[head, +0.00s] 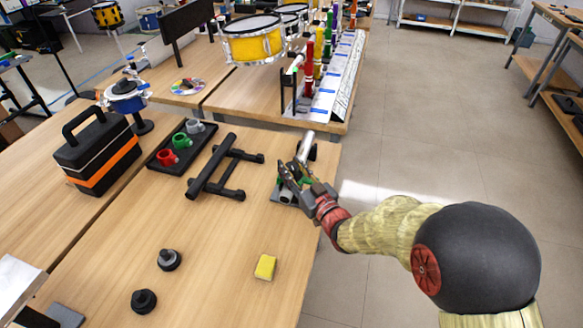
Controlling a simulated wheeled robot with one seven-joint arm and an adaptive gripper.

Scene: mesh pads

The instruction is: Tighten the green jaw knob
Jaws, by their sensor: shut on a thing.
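My gripper (288,174) is at the right edge of the wooden table, over a small fixture on a grey base plate (279,195). Green parts of the green jaw knob (306,182) show between and beside the fingers, and my gripper is shut on it. A pale metal tube (307,143) stands up behind the fingers. The gripper hides most of the knob and fixture, so the jaw itself and how tight it is cannot be told.
A black frame stand (213,175) lies just left of the fixture. Behind it, a dark tray (160,160) holds red, green and grey clamps. A black-orange toolbox (97,155), two black knobs (169,260) and a yellow sponge (265,267) stand apart. The table's front middle is mostly clear.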

